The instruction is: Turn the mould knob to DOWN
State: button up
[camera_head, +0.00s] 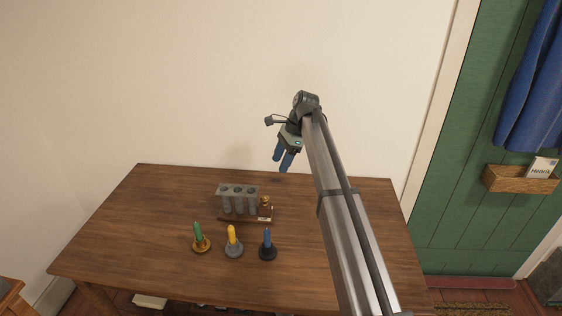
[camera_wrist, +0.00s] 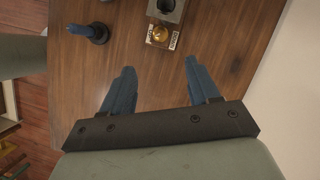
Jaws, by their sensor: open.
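A grey candle mould (camera_head: 239,190) with several tubes stands on a wooden base in the middle of the table. A brass knob (camera_head: 265,203) sits at its right end, with a small white label below it. In the wrist view the knob (camera_wrist: 160,34) shows at the top, between pale labels, beside the grey end of the mould (camera_wrist: 167,8). The label text is too small to read, so I cannot tell the knob's setting. My gripper (camera_head: 283,163) is open and empty, above the back of the table, up and to the right of the knob. Its blue fingers (camera_wrist: 158,75) point toward the table.
Green (camera_head: 199,236), yellow (camera_head: 232,236) and blue (camera_head: 267,241) candles stand in holders in front of the mould. The brown table (camera_head: 150,215) is clear to the left. A wall rises behind it. A green door with a wooden letter box (camera_head: 505,181) is at the right.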

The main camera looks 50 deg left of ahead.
aim_at(265, 197)
jog(key=s+d, duration=0.3)
jog(key=d, duration=0.1)
jog(key=a+f+m, duration=0.1)
jog(key=f+m, duration=0.1)
jog(key=f, duration=0.2)
jog(key=s+a+f+m+t+y, duration=0.1)
jog(key=a+f+m, duration=0.1)
jog(key=f, duration=0.2)
jog(key=s+a+f+m, duration=0.1)
jog(key=a+f+m, duration=0.1)
jog(key=f, duration=0.3)
jog(key=shift+s+a+t+y, duration=0.1)
jog(key=shift+a+t+y, duration=0.1)
jog(key=shift+t+y, duration=0.15)
jog(key=shift+c, duration=0.2)
jog(key=shift+r, duration=0.1)
jog(key=c, duration=1)
